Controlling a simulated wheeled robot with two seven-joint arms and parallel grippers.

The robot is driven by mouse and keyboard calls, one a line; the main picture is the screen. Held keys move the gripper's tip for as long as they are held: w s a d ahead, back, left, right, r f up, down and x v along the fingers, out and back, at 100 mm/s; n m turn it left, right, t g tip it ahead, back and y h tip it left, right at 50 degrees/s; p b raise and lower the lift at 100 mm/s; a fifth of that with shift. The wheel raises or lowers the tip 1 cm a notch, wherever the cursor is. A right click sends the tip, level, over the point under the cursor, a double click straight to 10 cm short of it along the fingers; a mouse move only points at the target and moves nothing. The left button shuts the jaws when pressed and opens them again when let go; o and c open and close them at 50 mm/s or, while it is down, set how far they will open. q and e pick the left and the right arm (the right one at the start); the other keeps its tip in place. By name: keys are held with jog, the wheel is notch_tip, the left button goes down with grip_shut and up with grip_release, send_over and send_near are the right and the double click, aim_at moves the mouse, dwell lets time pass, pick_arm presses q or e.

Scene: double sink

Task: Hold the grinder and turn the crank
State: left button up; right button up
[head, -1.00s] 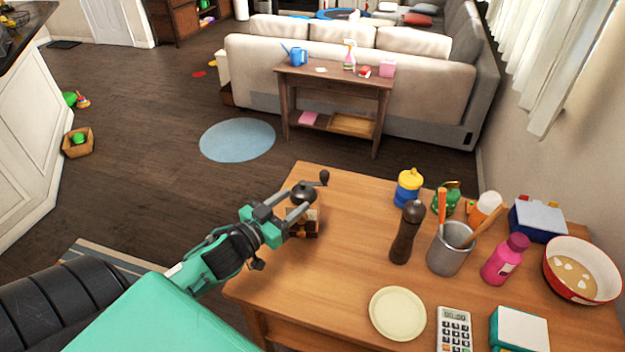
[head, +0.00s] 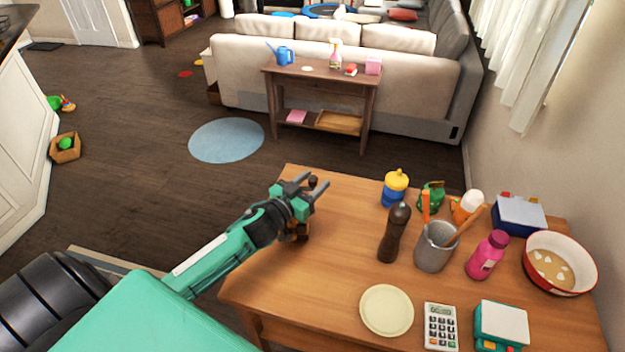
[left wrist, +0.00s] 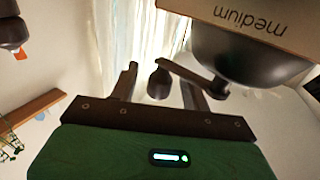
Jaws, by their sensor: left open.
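The grinder (head: 301,233) stands at the left end of the wooden table (head: 340,210), mostly hidden behind my left gripper in the head view. In the left wrist view its dark metal dome (left wrist: 245,62) and a wooden part marked "medium" (left wrist: 262,22) show upside down. Its crank arm (left wrist: 192,76) reaches out to a dark knob (left wrist: 159,83). My left gripper (head: 311,186) is open, with its fingers on either side of the knob; I cannot tell whether they touch it. My right gripper is not in view.
To the right stand a dark pepper mill (head: 394,232), a yellow-and-blue jar (head: 395,188), a grey utensil cup (head: 434,250) and a pink bottle (head: 486,256). A plate (head: 386,310) and a calculator (head: 440,326) lie in front. The tabletop between grinder and mill is clear.

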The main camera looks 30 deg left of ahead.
pick_arm(q)
jog(key=shift+w, duration=0.1)
grip_shut()
dwell(0.6)
dwell(0.3)
dwell(0.7)
grip_release()
